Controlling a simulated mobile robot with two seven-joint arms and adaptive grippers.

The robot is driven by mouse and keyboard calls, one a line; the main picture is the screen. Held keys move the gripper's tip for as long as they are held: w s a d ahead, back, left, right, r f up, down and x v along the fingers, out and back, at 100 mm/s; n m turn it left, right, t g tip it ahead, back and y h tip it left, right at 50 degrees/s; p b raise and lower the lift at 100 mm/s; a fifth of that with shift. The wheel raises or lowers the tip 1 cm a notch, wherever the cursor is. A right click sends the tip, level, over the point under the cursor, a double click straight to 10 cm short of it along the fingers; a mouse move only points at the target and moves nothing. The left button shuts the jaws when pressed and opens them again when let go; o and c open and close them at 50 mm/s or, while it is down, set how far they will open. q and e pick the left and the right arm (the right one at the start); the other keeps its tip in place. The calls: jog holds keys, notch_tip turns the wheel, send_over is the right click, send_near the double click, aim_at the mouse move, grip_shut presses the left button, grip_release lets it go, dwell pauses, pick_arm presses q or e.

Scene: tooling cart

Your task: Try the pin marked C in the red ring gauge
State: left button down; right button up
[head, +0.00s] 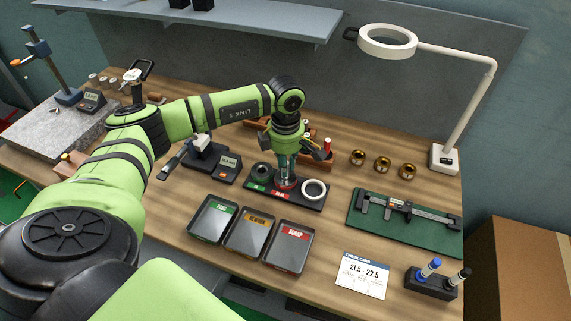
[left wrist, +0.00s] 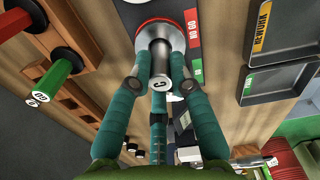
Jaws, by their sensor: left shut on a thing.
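My left gripper (head: 286,168) points down over the red ring gauge (head: 288,184) on the black gauge base (head: 315,201). In the left wrist view its teal fingers (left wrist: 161,88) are shut around a steel pin marked C (left wrist: 161,86), whose marked end faces the camera. The far end of the pin meets the middle of the red-rimmed ring (left wrist: 141,24), beside a NO GO label. I cannot tell how deep it sits in the bore. A dark ring (head: 261,170) and a white ring (head: 314,189) stand on either side. My right gripper is not in view.
A wooden rack (left wrist: 85,50) with coloured-handle pins stands close beside the gripper. Three trays (head: 248,236) lie in front of the base. Brass rings (head: 382,163), a caliper (head: 405,208) and a lamp (head: 445,157) are to the right. A small display device (head: 222,165) stands left.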

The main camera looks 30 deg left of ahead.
pick_arm(q)
jog(key=shift+s+f, duration=0.25)
dwell(0.3)
jog(key=shift+w+r, duration=0.15)
jog(key=shift+r, duration=0.1)
jog(key=shift+r, duration=0.2)
jog(key=shift+r, duration=0.35)
jog(key=shift+w, duration=0.1)
dwell(0.5)
jog(key=shift+f+b, duration=0.5)
dwell(1.5)
jog(key=shift+f, duration=0.25)
dwell(1.1)
jog(key=shift+r, duration=0.8)
dwell(0.5)
jog(key=shift+f+b, duration=0.3)
jog(key=shift+b, duration=0.05)
dwell(1.0)
